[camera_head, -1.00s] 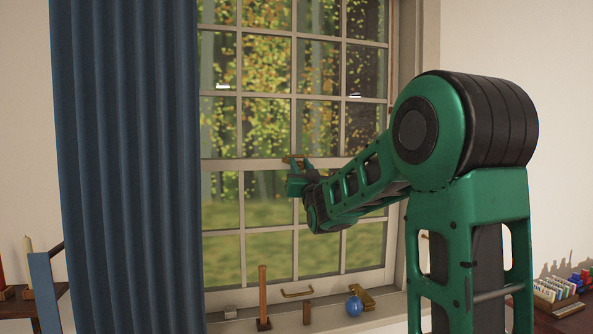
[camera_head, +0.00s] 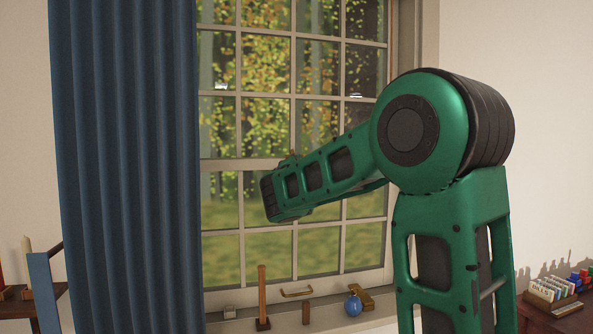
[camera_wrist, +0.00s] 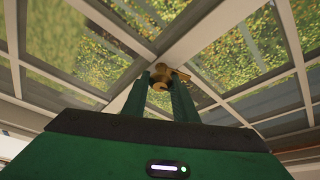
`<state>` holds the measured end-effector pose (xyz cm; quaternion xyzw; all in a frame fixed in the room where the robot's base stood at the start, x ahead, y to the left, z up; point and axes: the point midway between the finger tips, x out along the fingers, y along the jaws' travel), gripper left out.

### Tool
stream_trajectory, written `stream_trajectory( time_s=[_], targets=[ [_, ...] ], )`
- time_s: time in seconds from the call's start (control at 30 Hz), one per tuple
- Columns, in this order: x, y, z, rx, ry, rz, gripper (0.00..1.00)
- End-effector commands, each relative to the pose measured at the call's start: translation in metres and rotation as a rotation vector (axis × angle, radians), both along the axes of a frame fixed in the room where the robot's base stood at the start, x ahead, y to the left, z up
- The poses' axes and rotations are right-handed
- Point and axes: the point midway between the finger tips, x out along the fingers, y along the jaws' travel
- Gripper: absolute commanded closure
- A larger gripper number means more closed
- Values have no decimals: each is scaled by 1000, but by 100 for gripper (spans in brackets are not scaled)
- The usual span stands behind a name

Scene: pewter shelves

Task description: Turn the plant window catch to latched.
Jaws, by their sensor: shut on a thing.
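The brass window catch (camera_wrist: 160,73) is on the window's meeting rail, in the upper middle of the wrist view. Its round part sits between the two green fingers of my gripper (camera_wrist: 162,88), which is shut on it. A short brass arm shows at the right finger's tip. I cannot tell from this angle whether the catch is latched. In the head view my forearm hides the gripper and most or all of the catch.
The window (camera_head: 245,160) has many panes. A blue curtain (camera_head: 125,160) hangs at left. A card box (camera_head: 548,290) stands at right.

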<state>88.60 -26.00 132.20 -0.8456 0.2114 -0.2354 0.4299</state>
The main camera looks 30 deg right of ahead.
Motion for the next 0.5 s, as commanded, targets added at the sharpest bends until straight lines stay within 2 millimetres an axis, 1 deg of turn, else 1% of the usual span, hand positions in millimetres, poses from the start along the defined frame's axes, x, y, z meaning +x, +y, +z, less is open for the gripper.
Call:
stream_trajectory(
  time_s=[0.2,0.5],
  targets=[
    [1,1,-3,161,-41,3,97],
    [0,0,-4,298,-78,1,97]
  ],
)
